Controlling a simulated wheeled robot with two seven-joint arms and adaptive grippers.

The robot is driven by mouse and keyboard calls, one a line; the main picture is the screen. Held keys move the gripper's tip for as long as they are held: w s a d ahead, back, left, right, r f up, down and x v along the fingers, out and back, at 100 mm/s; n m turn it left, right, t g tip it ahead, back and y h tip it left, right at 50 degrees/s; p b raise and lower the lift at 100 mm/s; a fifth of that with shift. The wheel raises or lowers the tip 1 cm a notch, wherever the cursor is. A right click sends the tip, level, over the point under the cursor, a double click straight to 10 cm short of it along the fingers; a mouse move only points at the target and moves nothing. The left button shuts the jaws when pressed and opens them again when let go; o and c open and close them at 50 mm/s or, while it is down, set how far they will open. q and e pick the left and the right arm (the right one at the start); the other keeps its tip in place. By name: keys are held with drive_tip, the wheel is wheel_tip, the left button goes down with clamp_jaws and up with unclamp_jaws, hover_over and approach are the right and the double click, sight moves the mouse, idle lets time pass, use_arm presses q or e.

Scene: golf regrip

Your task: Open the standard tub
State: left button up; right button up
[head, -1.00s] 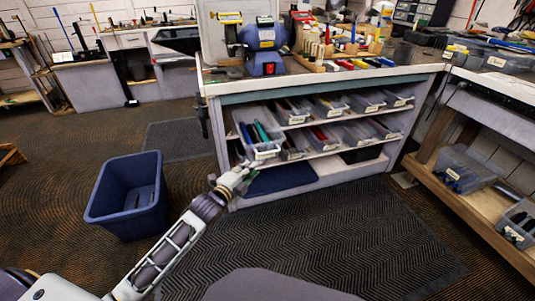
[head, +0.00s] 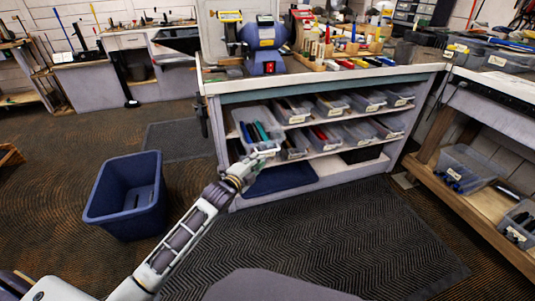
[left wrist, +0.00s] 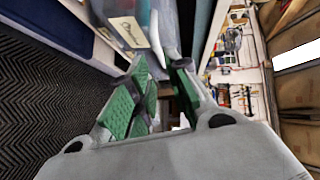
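The tub (head: 270,145) is a clear bin with a paper label on its front and dark and teal grips inside. It sits at the left end of the bench's upper shelf, its front sticking out. It also shows at the top of the left wrist view (left wrist: 138,12), where the label's writing is hard to read. My left gripper (head: 244,168) is just below and left of the tub's front. In the left wrist view its green-padded fingers (left wrist: 163,64) are apart, with the tub's front lip close to the tips. Contact cannot be told. My right gripper is not seen.
Several similar clear bins (head: 330,105) fill the shelves to the right. A blue waste bin (head: 125,195) stands on the floor at left. A bench grinder (head: 265,42) is on the benchtop (head: 400,72). A dark ribbed mat (head: 340,240) lies clear in front.

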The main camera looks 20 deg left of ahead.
sight(267, 152)
use_arm(q)
drive_tip(key=b+x, duration=0.2)
drive_tip(key=x, duration=0.6)
drive_tip(key=shift+w+d, duration=0.1)
drive_tip(key=shift+w, duration=0.15)
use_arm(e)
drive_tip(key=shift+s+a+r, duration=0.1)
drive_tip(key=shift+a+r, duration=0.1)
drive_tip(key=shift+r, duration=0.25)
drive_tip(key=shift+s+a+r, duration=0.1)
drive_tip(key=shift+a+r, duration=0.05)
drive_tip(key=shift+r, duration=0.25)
use_arm(q)
drive_tip(key=shift+c, duration=0.3)
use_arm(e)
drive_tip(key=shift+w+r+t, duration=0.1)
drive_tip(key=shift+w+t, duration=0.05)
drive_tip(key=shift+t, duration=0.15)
use_arm(q)
clamp_jaws()
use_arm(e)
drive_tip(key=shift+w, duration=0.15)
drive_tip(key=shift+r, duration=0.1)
